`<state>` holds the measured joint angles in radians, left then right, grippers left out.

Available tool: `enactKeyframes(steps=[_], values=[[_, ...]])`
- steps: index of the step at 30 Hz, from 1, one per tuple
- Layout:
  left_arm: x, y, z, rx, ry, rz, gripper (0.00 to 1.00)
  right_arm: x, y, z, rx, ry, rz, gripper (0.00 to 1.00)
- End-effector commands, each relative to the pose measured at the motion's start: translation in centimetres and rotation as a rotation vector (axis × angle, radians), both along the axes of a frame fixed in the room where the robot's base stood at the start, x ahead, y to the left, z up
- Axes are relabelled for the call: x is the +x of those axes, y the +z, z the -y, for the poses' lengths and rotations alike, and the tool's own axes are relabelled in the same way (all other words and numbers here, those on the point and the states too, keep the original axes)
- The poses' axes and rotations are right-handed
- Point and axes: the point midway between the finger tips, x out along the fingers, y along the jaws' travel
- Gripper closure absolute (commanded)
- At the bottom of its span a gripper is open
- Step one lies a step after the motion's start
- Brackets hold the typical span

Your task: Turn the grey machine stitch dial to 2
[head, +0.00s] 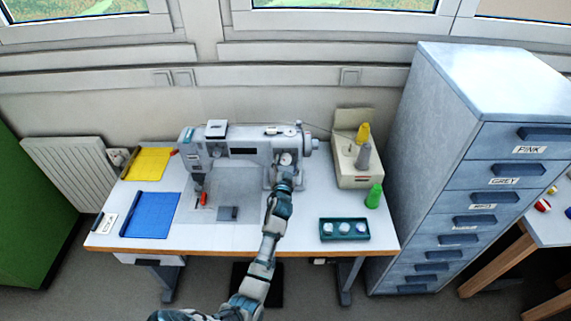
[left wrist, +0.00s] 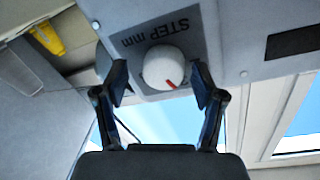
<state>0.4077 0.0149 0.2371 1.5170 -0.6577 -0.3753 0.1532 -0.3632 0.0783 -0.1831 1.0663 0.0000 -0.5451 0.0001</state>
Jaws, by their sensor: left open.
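The grey sewing machine (head: 235,149) stands on the white table. Its stitch dial (left wrist: 163,67) is a round white knob with a red mark, on a grey plate lettered "STEP mm" that appears upside down in the left wrist view. The red mark points to the lower right in that view; no number can be read beside it. My left gripper (head: 284,178) is at the right end of the machine. In the wrist view the left gripper (left wrist: 160,80) is open, one finger on each side of the dial with gaps visible. My right gripper is out of view.
Thread cones (head: 363,157) stand on a beige stand at the right, with a green spool (head: 374,196) beside it. A green tray (head: 322,231) holds white round items. A drawer cabinet (head: 425,150) stands right of the table.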

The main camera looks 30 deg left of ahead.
Motion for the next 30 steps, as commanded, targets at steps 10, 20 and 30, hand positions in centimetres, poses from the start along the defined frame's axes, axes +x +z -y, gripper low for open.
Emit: enactKeyframes(steps=[10, 20, 30], values=[[0.0, -0.3, -0.6, -0.006, 0.000, -0.001, 0.83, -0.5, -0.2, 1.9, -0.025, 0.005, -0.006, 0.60], [0.0, -0.5, -0.5, -0.009, 0.004, -0.002, 0.91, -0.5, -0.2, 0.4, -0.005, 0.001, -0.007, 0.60], [0.0, -0.9, -0.5, -0.128, 0.004, 0.064, 0.91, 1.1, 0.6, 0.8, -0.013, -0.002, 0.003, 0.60]])
